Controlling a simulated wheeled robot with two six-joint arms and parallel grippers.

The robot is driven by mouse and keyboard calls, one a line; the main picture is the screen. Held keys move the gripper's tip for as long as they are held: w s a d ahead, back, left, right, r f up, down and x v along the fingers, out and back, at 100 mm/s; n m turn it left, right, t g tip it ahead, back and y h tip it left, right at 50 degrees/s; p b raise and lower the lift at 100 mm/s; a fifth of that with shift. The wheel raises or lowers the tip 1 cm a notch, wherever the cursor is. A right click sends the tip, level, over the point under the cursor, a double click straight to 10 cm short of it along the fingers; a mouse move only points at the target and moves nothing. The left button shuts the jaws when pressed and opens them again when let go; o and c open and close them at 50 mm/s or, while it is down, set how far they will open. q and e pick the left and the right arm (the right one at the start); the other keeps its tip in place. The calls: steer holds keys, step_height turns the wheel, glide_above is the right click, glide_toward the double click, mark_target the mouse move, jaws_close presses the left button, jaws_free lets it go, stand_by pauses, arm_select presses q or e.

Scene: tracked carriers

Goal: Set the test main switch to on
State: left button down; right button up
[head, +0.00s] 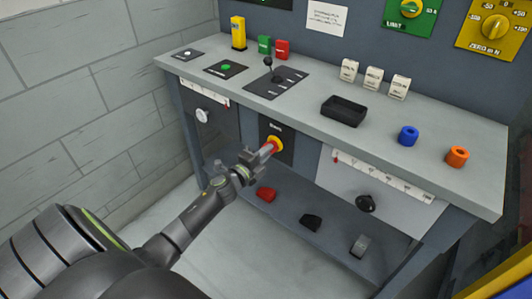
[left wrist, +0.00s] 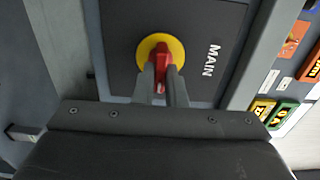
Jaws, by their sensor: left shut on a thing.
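The main switch is a red handle on a yellow disc (head: 278,143), set in a dark panel (head: 285,156) on the front of the bench. In the left wrist view, the yellow disc (left wrist: 147,45) and the red handle (left wrist: 163,50) show beside the white word MAIN. The handle appears to run up and down in that picture, roughly along the line of the word. My left gripper (head: 266,152) reaches the switch, and its two fingers (left wrist: 163,76) are shut on the red handle from both sides. The fingers hide part of the handle. My right gripper is not in view.
The grey bench top (head: 450,165) above carries a lever plate (head: 275,83), a black tray (head: 344,110), and blue (head: 408,136) and orange (head: 457,156) pieces. A black knob (head: 366,203) sits right of the switch. Red (head: 266,194) and black (head: 311,222) pieces lie below it.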

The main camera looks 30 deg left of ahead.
arm_select(q)
steer(key=shift+f, duration=0.1)
steer(key=c, duration=1.6)
jaws_free()
steer(key=shift+o, duration=0.6)
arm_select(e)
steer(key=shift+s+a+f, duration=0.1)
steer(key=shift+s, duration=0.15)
